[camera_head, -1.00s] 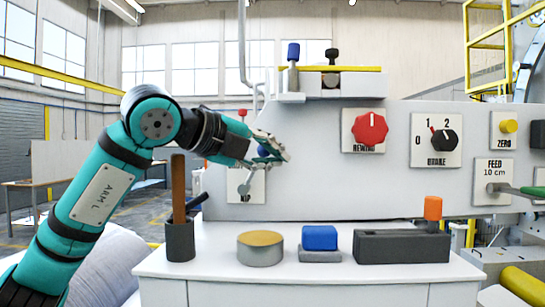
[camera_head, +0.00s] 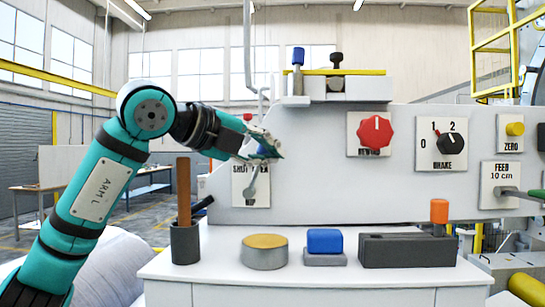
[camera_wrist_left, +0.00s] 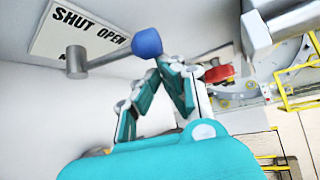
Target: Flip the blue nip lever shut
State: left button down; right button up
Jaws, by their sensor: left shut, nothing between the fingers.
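The nip lever has a grey arm (camera_head: 255,180) and a blue knob (camera_head: 264,150). It leans up and to the right from its pivot on the SHUT/OPEN plate (camera_head: 251,196), toward the OPEN side. My left gripper (camera_head: 276,154) is shut and empty, right beside the knob, partly covering it. In the left wrist view the blue knob (camera_wrist_left: 147,42) lies just beyond the closed fingertips (camera_wrist_left: 172,66). I cannot tell whether they touch. The plate (camera_wrist_left: 95,28) shows SHUT and OPEN in that view. My right gripper is out of view.
A red rewind knob (camera_head: 375,131) and a brake dial (camera_head: 450,144) sit farther right on the panel. Below are a dark cup with tools (camera_head: 185,243), a round tin (camera_head: 264,252), a blue-topped block (camera_head: 324,241) and a dark grey block (camera_head: 407,250) on the white counter.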

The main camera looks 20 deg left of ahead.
pick_arm(q)
jog(key=shift+n+t+h, duration=0.3)
jog(key=shift+n+t, duration=0.1)
jog(key=shift+s+a+r+b, duration=0.1)
jog(key=shift+s+a+b, duration=0.25)
jog(key=shift+a, duration=0.55)
jog(key=shift+s+a+r+b, duration=0.15)
jog(key=shift+a+b, duration=0.4)
jog(key=shift+a, duration=0.4)
jog(key=shift+s+a+r+b, duration=0.1)
jog(key=shift+s+a+b, duration=0.25)
jog(key=shift+a, duration=0.55)
jog(key=v, duration=1.1)
jog(key=shift+s+a, duration=0.25)
jog(key=shift+s, duration=0.05)
jog(key=shift+r, duration=0.1)
